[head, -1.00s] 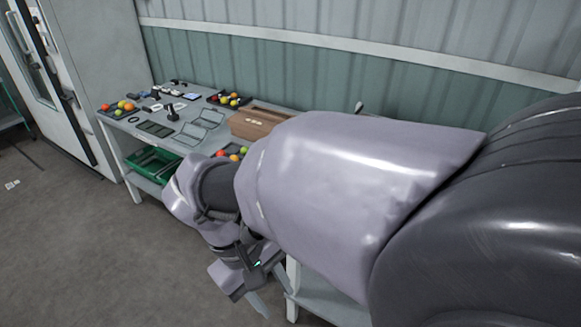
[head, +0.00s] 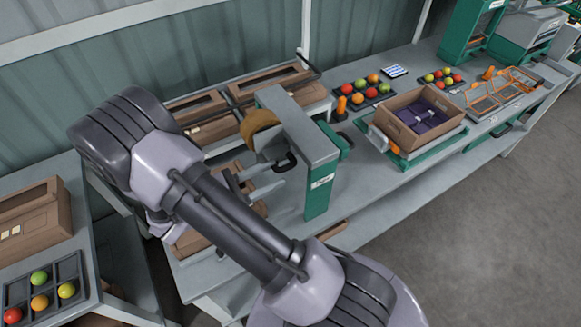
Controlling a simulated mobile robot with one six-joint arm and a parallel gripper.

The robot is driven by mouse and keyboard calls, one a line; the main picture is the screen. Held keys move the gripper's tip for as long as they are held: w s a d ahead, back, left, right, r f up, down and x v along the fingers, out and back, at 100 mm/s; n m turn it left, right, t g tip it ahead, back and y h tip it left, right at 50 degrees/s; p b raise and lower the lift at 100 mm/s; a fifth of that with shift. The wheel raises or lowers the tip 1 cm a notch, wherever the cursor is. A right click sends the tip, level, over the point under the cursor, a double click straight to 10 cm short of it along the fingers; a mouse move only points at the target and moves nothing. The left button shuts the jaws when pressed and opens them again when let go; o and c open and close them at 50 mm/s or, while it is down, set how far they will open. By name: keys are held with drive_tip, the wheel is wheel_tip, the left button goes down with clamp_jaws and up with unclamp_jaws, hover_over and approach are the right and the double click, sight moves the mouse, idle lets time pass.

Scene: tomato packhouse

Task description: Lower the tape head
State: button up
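The taping machine (head: 318,190) is a green post with a grey top arm, standing on the bench. The tape head carries a brown tape roll (head: 260,128) on the arm's left side. A dark handle (head: 287,162) sits below the roll. My gripper (head: 280,176) is at the machine's left side, close to the handle. Its two grey fingers look spread apart with nothing between them; I cannot tell whether they touch the handle. A brown carton (head: 246,167) lies under the head, largely hidden by my arm.
Brown cartons (head: 272,85) stand on a raised shelf behind. To the right are a tomato tray (head: 364,97) and an open carton (head: 425,105) with purple contents on a green scale-like stand. A tomato tray (head: 45,288) lies on the table at lower left. Floor at lower right is clear.

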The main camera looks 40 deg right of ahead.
sight(298, 163)
drive_tip(key=x, duration=0.5)
drive_tip(key=shift+d+b, duration=0.35)
drive_tip(key=shift+d, duration=0.05)
clamp_jaws()
drive_tip(key=shift+f, duration=0.1)
idle(0.9)
